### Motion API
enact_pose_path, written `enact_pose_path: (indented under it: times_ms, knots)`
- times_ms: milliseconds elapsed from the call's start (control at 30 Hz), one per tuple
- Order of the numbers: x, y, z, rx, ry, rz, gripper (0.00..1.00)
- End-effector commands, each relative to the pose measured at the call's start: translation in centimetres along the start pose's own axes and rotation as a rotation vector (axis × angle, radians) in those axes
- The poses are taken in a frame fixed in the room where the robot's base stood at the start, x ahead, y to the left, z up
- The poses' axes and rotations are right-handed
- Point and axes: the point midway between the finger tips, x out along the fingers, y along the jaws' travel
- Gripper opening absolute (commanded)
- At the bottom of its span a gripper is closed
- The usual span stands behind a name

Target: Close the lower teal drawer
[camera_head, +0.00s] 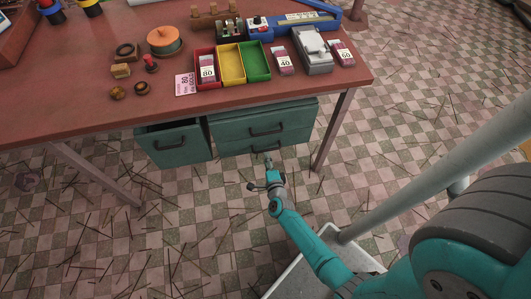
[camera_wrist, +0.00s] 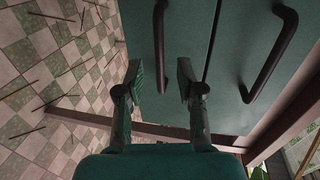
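The lower teal drawer (camera_head: 285,140) is the bottom of two stacked drawer fronts under the right part of the table. Its dark bar handle (camera_head: 264,149) faces me; how far it stands out is hard to tell. The upper teal drawer (camera_head: 292,118) is right above it. My gripper (camera_head: 267,163) is just in front of and below the lower front. Contact cannot be told.
Another teal drawer (camera_head: 178,146) stands pulled out at the left. Table legs (camera_head: 332,130) flank the drawers. The red tabletop (camera_head: 90,110) holds trays, labelled packs and tools. The checkered floor (camera_head: 190,230), strewn with thin sticks, is otherwise open before the drawers.

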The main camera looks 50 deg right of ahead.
Motion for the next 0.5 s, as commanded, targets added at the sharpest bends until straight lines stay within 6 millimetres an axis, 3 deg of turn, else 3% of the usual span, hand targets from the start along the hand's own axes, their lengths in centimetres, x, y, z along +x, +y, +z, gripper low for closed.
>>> enact_pose_path:
  times_ms: [200, 500]
  knots:
    - [-3.8, 0.1, 0.1, 0.0, -0.003, 0.0, 0.37]
    - [-5.7, -0.1, 0.0, 0.0, 0.0, -0.001, 0.37]
